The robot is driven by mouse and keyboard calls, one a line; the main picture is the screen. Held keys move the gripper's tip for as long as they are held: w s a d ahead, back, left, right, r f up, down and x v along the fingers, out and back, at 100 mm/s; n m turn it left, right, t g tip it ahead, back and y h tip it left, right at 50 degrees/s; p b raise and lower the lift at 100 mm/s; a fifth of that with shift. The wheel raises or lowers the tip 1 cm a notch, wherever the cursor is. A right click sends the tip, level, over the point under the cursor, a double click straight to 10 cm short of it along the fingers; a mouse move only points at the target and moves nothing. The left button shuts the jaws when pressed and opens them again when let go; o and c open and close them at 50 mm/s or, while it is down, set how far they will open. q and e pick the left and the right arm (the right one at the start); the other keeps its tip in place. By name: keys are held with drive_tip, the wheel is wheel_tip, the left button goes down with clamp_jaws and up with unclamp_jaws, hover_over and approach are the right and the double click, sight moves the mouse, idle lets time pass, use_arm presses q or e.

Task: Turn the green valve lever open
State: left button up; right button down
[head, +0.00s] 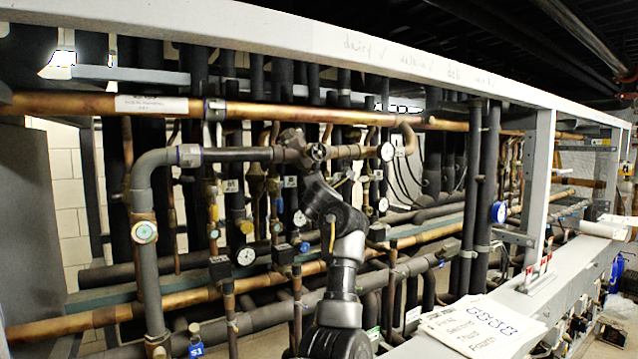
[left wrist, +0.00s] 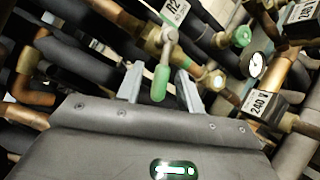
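The green valve lever (left wrist: 160,82) hangs from a brass valve (left wrist: 156,40) in the left wrist view, its green grip pointing down toward my gripper. My left gripper (left wrist: 159,72) is open, with one finger on each side of the green grip. Gaps show between the grip and both fingers, though depth is hard to judge. In the head view a dark arm of mine rises from the bottom centre into the pipes; its fingers and the green lever cannot be made out there. My right gripper is in neither view.
Copper and dark pipes crowd the rack. A green round knob (left wrist: 243,36), a white gauge (left wrist: 256,65) and a tagged block (left wrist: 262,102) lie right of the lever. A long copper pipe (head: 265,112) crosses above my arm. A grey post (head: 540,180) and papers (head: 478,326) are at the right.

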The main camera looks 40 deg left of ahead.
use_arm(q)
drive_tip(key=shift+w+a, duration=0.2)
drive_tip(key=shift+a, duration=0.05)
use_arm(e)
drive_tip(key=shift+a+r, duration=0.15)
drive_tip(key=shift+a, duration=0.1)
use_arm(q)
clamp_jaws()
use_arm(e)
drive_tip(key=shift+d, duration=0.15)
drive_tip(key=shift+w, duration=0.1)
